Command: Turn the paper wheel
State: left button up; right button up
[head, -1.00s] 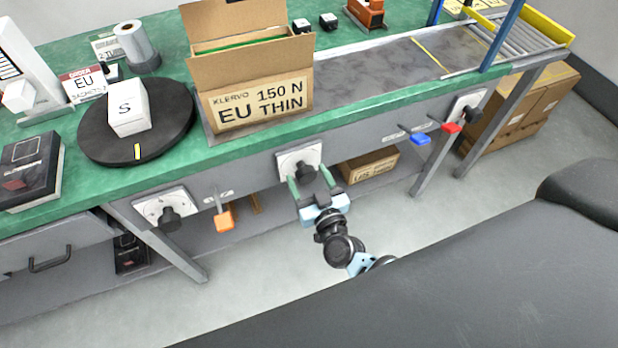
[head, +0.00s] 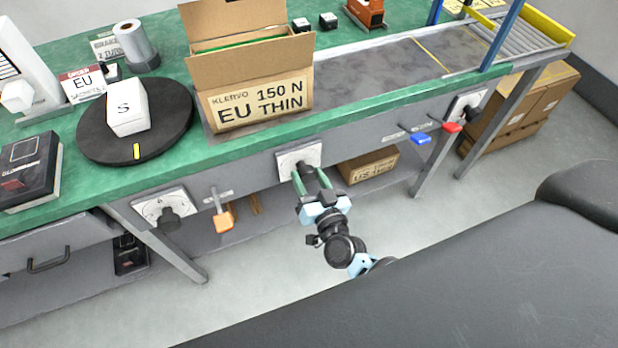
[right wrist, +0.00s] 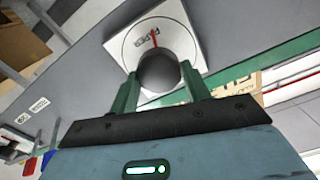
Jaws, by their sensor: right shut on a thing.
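A dark round knob (right wrist: 158,70) sits on a white square dial plate (head: 289,156) on the grey front panel under the bench's edge. In the right wrist view a red line shows on the plate (right wrist: 186,30) above the knob. My right gripper (head: 311,178) is shut on the knob, with a green finger on either side of it. In the head view the fingers partly hide the knob. My left gripper is not in view.
Another dial (head: 166,210) is at the left, beside an orange lever (head: 225,218). A third dial (head: 466,107) is at the right, near blue (head: 421,138) and red (head: 452,127) levers. An open carton (head: 256,104) stands on the green bench above.

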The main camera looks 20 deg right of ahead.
jog(key=m+b, duration=0.1)
jog(key=m, duration=0.4)
jog(key=shift+d+f+m, duration=0.1)
jog(key=shift+f+m, duration=0.05)
jog(key=shift+m, duration=0.25)
jog(key=m+b, duration=0.1)
jog(key=m, duration=0.2)
jog(key=shift+d+f+m+b, duration=0.1)
jog(key=shift+m+b, duration=0.25)
jog(key=shift+m, duration=1.35)
jog(key=o, duration=1)
jog(key=shift+s, duration=0.1)
jog(key=shift+s+d, duration=0.1)
jog(key=shift+s, duration=3.7)
jog(key=shift+s, duration=0.1)
